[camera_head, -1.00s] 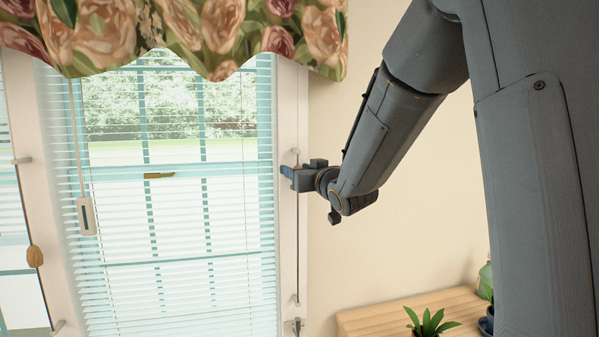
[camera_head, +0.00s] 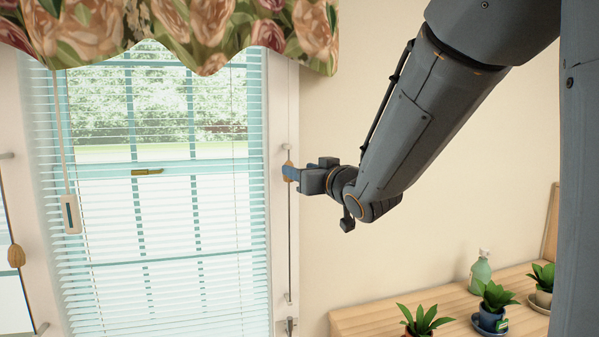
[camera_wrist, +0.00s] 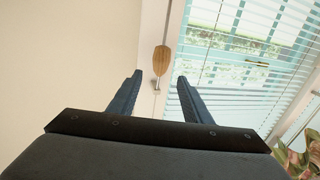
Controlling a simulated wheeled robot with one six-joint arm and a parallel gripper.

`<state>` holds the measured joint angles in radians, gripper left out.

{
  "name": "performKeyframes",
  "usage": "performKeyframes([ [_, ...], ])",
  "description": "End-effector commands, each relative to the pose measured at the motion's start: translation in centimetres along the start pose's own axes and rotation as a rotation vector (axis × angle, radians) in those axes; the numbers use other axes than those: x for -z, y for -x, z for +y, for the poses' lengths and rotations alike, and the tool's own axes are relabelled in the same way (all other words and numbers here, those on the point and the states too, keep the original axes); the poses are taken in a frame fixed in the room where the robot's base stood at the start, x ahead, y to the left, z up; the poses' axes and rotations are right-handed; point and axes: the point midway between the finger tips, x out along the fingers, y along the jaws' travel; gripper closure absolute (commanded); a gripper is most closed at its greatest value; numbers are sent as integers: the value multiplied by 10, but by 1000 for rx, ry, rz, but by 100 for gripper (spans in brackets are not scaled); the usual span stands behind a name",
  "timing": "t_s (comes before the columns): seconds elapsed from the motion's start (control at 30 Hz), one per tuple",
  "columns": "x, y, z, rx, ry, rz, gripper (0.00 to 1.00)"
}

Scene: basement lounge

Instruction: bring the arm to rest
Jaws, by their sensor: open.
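My gripper (camera_head: 290,173) is raised in front of the right window frame in the head view. In the wrist view my gripper (camera_wrist: 157,90) has its two fingers spread with nothing between them. A wooden cord pull (camera_wrist: 162,60) hangs on the frame just beyond the fingertips there, apart from them. My arm reaches down and left from the upper right, bent at the wrist.
A window with white blinds (camera_head: 160,230) fills the left, under a floral valance (camera_head: 210,30). A light cord handle (camera_head: 71,214) hangs at its left. A wooden surface (camera_head: 375,318) at lower right bears potted plants (camera_head: 494,298) and a green bottle (camera_head: 481,270). Bare wall lies between.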

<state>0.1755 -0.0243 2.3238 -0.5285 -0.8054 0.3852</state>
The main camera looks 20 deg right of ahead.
Motion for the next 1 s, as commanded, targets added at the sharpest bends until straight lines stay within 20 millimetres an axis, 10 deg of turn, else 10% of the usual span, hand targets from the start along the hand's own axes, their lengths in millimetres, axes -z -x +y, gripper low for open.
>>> performKeyframes([
  [0.27,-3,0,0,-4,-1,-9,55],
  [0.47,-89,16,9,-109,-20,-274,55],
  [0.8,-277,146,-19,-213,-80,-1000,55],
  [1.0,-327,232,-54,-184,-122,-1327,55],
])
